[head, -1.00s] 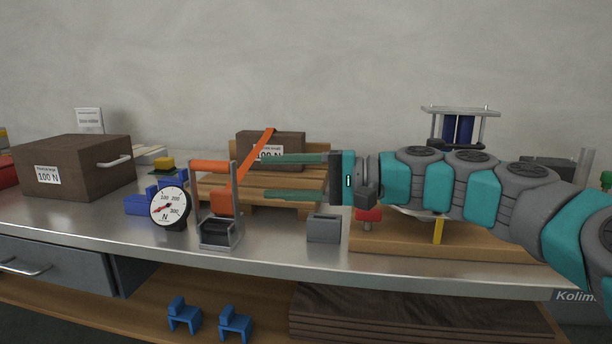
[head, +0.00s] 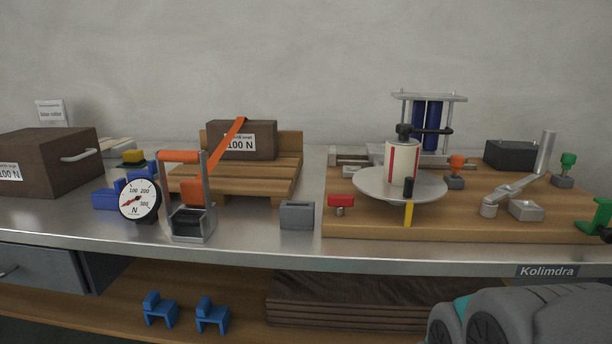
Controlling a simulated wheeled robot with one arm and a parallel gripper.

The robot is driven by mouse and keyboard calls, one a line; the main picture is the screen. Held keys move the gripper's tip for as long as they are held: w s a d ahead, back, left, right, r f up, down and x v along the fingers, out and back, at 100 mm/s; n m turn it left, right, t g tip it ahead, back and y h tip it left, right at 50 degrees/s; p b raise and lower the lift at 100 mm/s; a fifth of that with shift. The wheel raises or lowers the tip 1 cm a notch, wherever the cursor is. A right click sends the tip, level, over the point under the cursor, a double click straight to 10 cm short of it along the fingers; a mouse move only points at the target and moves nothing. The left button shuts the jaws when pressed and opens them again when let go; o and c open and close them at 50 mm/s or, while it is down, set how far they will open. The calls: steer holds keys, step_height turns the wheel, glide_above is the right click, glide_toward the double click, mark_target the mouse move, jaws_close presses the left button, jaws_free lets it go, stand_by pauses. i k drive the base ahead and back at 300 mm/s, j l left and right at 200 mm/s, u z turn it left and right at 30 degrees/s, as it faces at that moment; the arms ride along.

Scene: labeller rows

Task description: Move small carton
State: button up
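The small carton (head: 258,142) is a brown box with a white "100 N" label. It sits on a slatted wooden pallet (head: 286,176) at the back, left of the middle. An orange strap (head: 224,153) runs from the top of the carton down to an orange-handled device (head: 182,200) in front of the pallet. A larger brown carton (head: 50,158) with a handle stands at the far left. My gripper is out of view; only grey and teal links of my arm show at the lower right.
A round dial gauge (head: 139,199) and blue clamps stand left of the device. A grey block (head: 297,215) sits near the front edge. A wooden board (head: 470,227) with a turntable (head: 365,184) and fixtures fills the right side. Blue parts lie on the lower shelf (head: 240,291).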

mark_target(255, 140)
steer(key=k+l+u, duration=0.1)
steer(key=u, duration=1.25)
steer(key=i+j, duration=0.25)
steer(key=i+j+z, duration=0.1)
steer(key=z, duration=0.3)
steer(key=i+j+z, duration=0.1)
steer(key=z, duration=0.25)
steer(key=i+j+z, duration=0.15)
steer(key=z, duration=0.25)
